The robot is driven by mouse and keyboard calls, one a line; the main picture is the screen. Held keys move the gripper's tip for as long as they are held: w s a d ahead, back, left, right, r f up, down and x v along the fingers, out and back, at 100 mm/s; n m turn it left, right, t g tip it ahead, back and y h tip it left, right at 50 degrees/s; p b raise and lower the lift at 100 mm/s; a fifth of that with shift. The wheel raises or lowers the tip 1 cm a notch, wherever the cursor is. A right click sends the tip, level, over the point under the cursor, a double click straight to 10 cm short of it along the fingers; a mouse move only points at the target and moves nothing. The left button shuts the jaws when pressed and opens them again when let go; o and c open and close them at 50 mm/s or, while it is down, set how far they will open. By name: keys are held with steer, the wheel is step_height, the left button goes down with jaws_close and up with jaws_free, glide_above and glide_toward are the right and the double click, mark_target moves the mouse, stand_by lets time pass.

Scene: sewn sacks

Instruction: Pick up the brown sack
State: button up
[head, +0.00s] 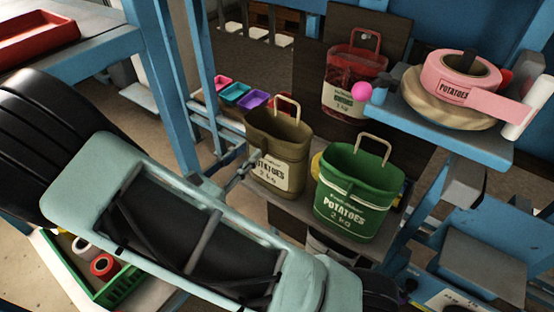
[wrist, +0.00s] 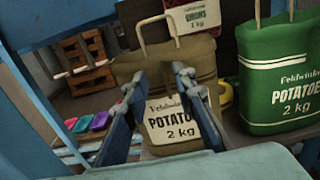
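The brown sack (head: 274,137) stands upright on a shelf, with a looped handle on top and a white "POTATOES 2 kg" label. In the wrist view the brown sack (wrist: 150,72) is straight ahead, behind my fingers. My gripper (wrist: 155,82) is open and empty, its two fingers spread apart in front of the sack's label. In the head view my gripper (head: 246,168) is close to the sack's left side, near the label. I cannot tell whether a fingertip touches it. My fingers hide part of the sack's front in the wrist view.
A green sack (head: 350,190) stands right of the brown one. A red sack (head: 338,92) stands behind. A blue shelf (head: 450,130) with tape rolls (head: 460,75) overhangs at right. A blue post (head: 163,80) rises at left. Small coloured trays (head: 235,93) lie behind.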

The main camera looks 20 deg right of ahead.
mark_target(261, 141)
steer(key=x, duration=0.5)
steer(key=shift+s+f+p, duration=0.1)
steer(key=shift+p, duration=0.25)
jaws_close()
stand_by(0.3)
